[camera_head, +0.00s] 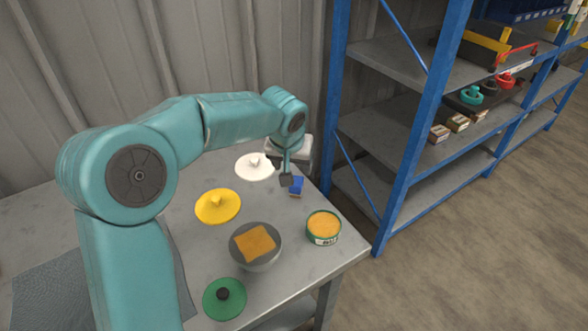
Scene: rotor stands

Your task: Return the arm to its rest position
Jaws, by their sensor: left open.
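My left arm (140,170) comes in from the left, bends over the grey table (200,255) and reaches to its far right part. My left gripper (287,180) points down, open, close beside a small blue box (297,186) on the table. I cannot tell whether they touch. The fingers are small and partly hidden from this angle. My right gripper is not in view.
On the table are a white lid (254,167), a yellow lid (218,206), a grey bowl with an orange cloth-like piece (254,243), an orange-topped tin (323,226) and a green lid (224,297). A blue-framed shelf (420,120) stands right; a corrugated wall (230,50) is behind.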

